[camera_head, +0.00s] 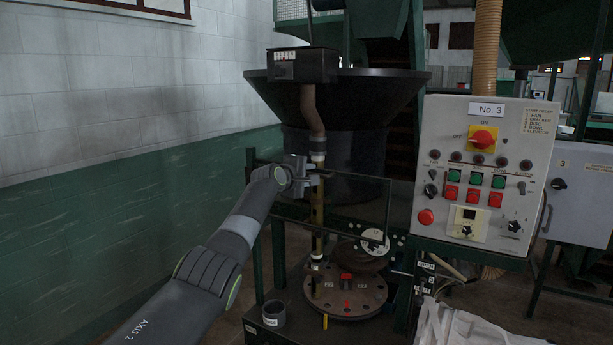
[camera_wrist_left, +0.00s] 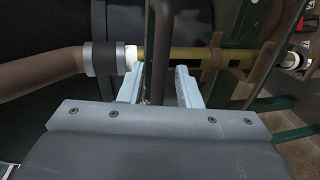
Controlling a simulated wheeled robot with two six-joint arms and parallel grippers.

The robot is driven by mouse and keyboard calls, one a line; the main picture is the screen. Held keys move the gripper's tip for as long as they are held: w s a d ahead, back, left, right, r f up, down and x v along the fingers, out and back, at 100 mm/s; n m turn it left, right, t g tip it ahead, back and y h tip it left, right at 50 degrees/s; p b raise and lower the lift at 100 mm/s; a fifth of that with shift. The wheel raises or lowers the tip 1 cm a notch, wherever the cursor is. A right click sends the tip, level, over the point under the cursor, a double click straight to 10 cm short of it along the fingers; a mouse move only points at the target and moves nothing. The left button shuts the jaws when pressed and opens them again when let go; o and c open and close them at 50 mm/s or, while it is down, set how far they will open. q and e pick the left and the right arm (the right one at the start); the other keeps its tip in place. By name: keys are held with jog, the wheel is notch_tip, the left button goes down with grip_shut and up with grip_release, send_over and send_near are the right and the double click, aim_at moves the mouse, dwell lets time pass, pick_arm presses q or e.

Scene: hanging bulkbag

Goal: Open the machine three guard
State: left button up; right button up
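The machine three guard (camera_head: 358,212) is a see-through panel in a dark green frame, standing in front of the machine below the black hopper. It looks closed across the yellow pipe and the round plate. My left gripper (camera_head: 312,178) is at the upper part of the guard frame, in front of the pipe. In the left wrist view its two pale fingers (camera_wrist_left: 160,88) are apart, with a thin dark bar (camera_wrist_left: 158,50) running between them. The bar seems to be part of the guard frame. I cannot tell if either finger touches it. My right gripper is not in view.
The No. 3 control panel (camera_head: 470,175) stands close on the right. The black hopper (camera_head: 340,95) is above the guard. A round brown plate (camera_head: 345,292) and a grey cup (camera_head: 274,314) are below. A white bag (camera_head: 470,328) lies at lower right. The left wall side is free.

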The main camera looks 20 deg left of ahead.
pick_arm(q)
jog(key=shift+s, duration=0.15)
jog(key=b+v, duration=0.8)
jog(key=v, duration=0.9)
dwell(0.5)
